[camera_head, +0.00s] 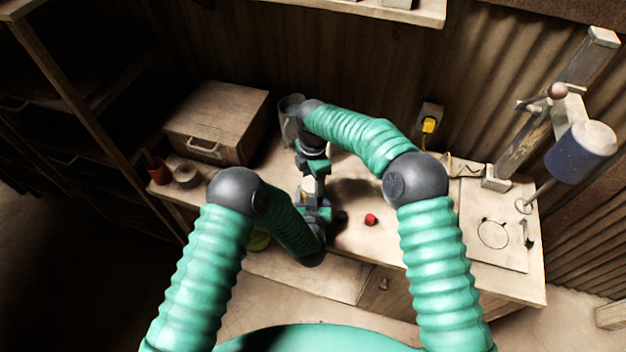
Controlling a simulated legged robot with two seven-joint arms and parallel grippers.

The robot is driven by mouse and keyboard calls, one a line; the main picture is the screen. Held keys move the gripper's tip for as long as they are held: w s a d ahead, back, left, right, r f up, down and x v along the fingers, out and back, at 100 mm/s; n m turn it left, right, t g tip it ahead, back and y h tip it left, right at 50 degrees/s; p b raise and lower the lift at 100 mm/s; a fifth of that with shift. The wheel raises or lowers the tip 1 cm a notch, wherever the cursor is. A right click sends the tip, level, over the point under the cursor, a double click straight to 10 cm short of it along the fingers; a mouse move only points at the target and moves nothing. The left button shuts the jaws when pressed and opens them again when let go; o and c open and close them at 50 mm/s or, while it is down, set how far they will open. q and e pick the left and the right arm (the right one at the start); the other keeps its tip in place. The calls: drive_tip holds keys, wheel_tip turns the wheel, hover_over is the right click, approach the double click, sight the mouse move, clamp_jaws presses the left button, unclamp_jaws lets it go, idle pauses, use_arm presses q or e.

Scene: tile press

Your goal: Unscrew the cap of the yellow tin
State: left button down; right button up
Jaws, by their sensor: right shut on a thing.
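My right gripper (313,178) reaches down from above over the workbench and is shut on the cap, which its fingers mostly hide. Just below it a small pale yellowish patch of the tin (306,197) shows between the two grippers. My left gripper (318,214) is low at the tin, directly below the right one. Its fingers are too small and covered to tell whether they are closed on the tin. Most of the tin is hidden by the grippers, so I cannot tell whether the cap is apart from it.
The workbench (400,235) carries a small red object (370,219) right of the grippers. A wooden box (218,118) stands at the back left, a grey container (290,108) behind my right wrist, and a lever press (580,145) at the right. The bench's middle right is fairly clear.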

sight(313, 183)
use_arm(q)
drive_tip(key=shift+s+d, duration=0.1)
use_arm(e)
drive_tip(key=n, duration=0.4)
drive_tip(key=shift+w+r, duration=0.1)
drive_tip(key=shift+w, duration=0.15)
drive_tip(key=shift+s+a, duration=0.1)
drive_tip(key=shift+s, duration=0.05)
drive_tip(key=shift+r, duration=0.1)
drive_tip(key=shift+r, duration=1)
drive_tip(key=shift+s+r, duration=0.1)
drive_tip(key=shift+r, duration=1.9)
use_arm(q)
drive_tip(key=shift+c, duration=1.9)
unclamp_jaws()
